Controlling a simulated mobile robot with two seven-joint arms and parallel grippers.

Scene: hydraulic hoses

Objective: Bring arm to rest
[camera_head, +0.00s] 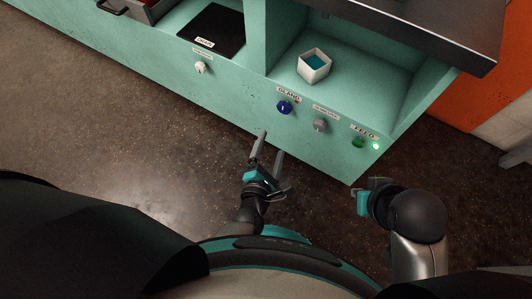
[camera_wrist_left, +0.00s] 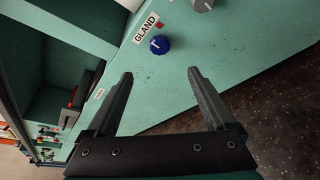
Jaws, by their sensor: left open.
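My left gripper (camera_head: 268,148) is open in the head view, in front of the teal cabinet (camera_head: 235,115), over the floor. In the left wrist view its two dark fingers (camera_wrist_left: 160,74) stand wide apart with nothing between them. The blue GLAND knob (camera_wrist_left: 160,44) lies beyond the fingertips, apart from them; it also shows in the head view (camera_head: 285,107). My right arm comes in at the lower right, its gripper (camera_head: 363,197) partly seen near the cabinet's right corner; its jaws are too unclear to read.
A grey knob (camera_head: 320,125) and a green FEED knob (camera_head: 358,142) beside a lit green lamp (camera_head: 376,146) are on the cabinet front. A white knob (camera_head: 202,67) is further left. A white box (camera_head: 314,66) stands in an open bay. Floor (camera_head: 130,130) is clear.

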